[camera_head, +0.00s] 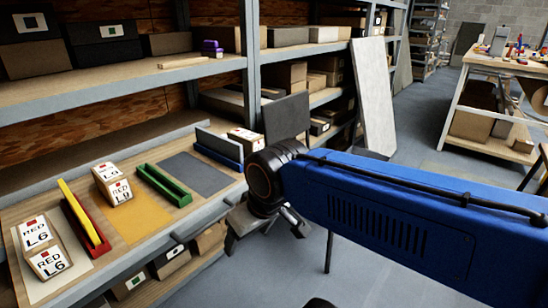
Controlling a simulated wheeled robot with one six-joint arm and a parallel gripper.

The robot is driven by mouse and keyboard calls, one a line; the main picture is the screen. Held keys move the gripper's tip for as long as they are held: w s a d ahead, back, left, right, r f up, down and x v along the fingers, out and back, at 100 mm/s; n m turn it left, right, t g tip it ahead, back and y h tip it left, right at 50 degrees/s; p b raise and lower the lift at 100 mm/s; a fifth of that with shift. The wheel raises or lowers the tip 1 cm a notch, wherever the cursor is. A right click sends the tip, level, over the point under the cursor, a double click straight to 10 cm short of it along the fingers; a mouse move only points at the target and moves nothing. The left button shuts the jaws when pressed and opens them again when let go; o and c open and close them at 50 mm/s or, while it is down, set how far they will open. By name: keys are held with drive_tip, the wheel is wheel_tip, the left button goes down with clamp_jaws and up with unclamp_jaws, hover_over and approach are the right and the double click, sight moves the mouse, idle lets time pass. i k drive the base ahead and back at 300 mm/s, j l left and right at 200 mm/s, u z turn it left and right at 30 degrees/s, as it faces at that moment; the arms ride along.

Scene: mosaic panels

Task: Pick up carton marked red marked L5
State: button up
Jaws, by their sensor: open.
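A small white-topped carton (245,140) with a red mark stands at the right end of the work shelf, behind the blue holder. Its code is too small to read, and my arm partly covers its right side. A carton marked RED L6 (46,255) stands on the white mat at the far left. My gripper (265,236) is open and empty, in front of the shelf edge at the right, apart from all the cartons.
On the shelf are a red holder (84,229) with a yellow panel, a green holder (164,184), a blue holder (218,151) with a grey panel, an orange mat (135,226) and a bare grey mat (197,173). An upper shelf (130,75) overhangs behind.

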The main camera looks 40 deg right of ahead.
sight(251, 142)
drive_tip(key=k+z, duration=0.2)
drive_tip(key=z, duration=0.15)
drive_tip(key=k+z, duration=0.2)
drive_tip(key=z, duration=0.15)
